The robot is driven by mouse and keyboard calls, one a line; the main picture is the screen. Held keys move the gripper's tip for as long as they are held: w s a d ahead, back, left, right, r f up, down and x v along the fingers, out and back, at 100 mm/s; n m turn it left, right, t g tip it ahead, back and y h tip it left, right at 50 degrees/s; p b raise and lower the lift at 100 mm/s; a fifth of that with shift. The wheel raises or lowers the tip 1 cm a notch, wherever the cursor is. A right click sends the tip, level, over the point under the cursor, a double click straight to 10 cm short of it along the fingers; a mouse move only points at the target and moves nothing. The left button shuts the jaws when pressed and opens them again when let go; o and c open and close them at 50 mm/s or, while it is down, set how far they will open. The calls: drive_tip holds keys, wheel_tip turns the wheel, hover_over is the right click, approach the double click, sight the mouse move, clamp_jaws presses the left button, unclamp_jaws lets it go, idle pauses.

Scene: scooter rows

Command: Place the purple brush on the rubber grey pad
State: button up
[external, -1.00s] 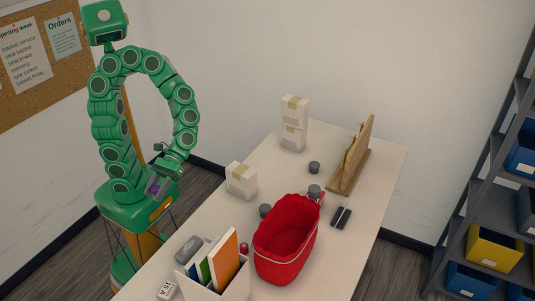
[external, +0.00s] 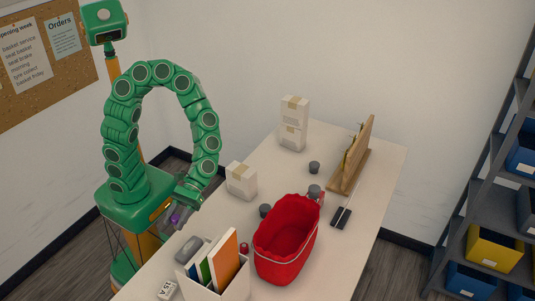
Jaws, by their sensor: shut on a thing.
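My gripper (external: 180,216) is shut on the purple brush (external: 174,219), of which only a small purple part shows. It hangs pointing down at the left edge of the white table, above or just beside it; I cannot tell the exact height. A grey rounded block (external: 188,249) lies on the table just below and to the right of my gripper, apart from it; it may be the rubber grey pad, but I cannot be sure. A small dark flat piece (external: 341,217) lies farther right, past the red basket.
A red basket (external: 270,262) and a white holder with upright folders (external: 215,290) stand at the table's near side. White boxes (external: 242,181) (external: 293,137), small grey cylinders (external: 314,167) and a wooden stand (external: 345,183) are farther back.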

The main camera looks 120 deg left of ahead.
drive_tip(key=shift+w+d+f, duration=0.2)
drive_tip(key=shift+w+f, duration=0.65)
drive_tip(key=shift+f, duration=0.15)
drive_tip(key=shift+w+d+f, duration=0.2)
drive_tip(key=shift+w+f, duration=0.6)
drive_tip(key=shift+f, duration=0.2)
drive_tip(key=shift+w+f, duration=0.15)
drive_tip(key=shift+f, duration=1.5)
drive_tip(key=shift+f, duration=0.1)
drive_tip(key=o, duration=1)
drive_tip(key=shift+o, duration=0.2)
drive_tip(key=v, duration=1.2)
